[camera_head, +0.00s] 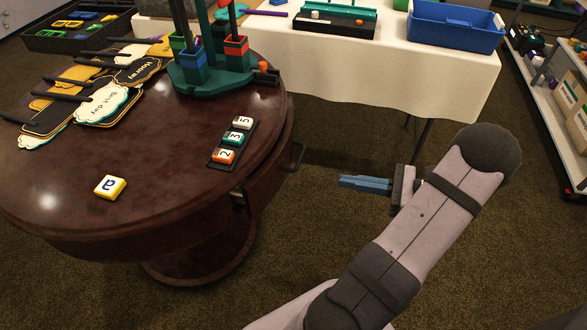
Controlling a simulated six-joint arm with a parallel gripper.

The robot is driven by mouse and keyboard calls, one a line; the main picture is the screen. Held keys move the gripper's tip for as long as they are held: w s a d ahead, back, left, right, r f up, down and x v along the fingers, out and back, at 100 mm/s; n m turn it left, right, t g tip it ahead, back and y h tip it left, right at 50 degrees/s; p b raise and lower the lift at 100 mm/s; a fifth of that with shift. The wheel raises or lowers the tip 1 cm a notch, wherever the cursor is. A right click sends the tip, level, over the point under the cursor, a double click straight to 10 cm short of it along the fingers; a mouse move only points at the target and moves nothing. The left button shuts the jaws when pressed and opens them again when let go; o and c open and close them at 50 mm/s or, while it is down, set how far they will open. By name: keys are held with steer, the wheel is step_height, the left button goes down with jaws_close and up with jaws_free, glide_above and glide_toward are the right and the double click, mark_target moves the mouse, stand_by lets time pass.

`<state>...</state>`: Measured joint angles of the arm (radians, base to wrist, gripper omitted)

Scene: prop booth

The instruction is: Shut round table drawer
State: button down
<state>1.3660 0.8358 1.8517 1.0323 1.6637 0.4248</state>
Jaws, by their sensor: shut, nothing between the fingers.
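The round table (150,215) is dark, glossy wood and fills the left of the view. Its drawer (268,172) is in the rim on the right side, with a dark handle (299,156) sticking out towards my arm. From this angle I cannot tell how far the drawer stands out. My gripper (342,182) has blue-grey fingers that point left at the drawer side. It is shut and empty, to the right of the handle and slightly lower in the picture, apart from it.
Behind is a white-clothed table (400,75) with a blue bin (455,25). A shelf cart (560,100) stands right. Carpet is clear between.

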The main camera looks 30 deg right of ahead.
mark_target(279, 161)
steer(key=shift+n+t+y, duration=0.3)
steer(key=shift+n+y, duration=0.2)
steer(key=shift+y, duration=0.4)
steer(key=w+a+r, duration=0.1)
steer(key=w+a, duration=0.2)
steer(key=w+a+r+b, duration=0.1)
steer(key=w+a, duration=0.1)
steer(key=a, duration=0.2)
steer(key=w+a+r+b, duration=0.1)
steer(key=w+a, duration=0.2)
steer(key=shift+w+a+r, duration=0.2)
steer(key=shift+w+a, duration=0.1)
steer(key=shift+w, duration=0.05)
steer(key=shift+w+a, duration=0.25)
steer(key=shift+w, duration=0.05)
steer(key=shift+p+x, duration=0.7)
steer(key=shift+x, duration=1.5)
steer(key=shift+r, duration=0.2)
steer(key=shift+d, duration=0.1)
steer(key=p+v, duration=0.2)
steer(key=v, duration=1.2)
steer(key=shift+s, duration=0.15)
steer(key=shift+f, duration=0.1)
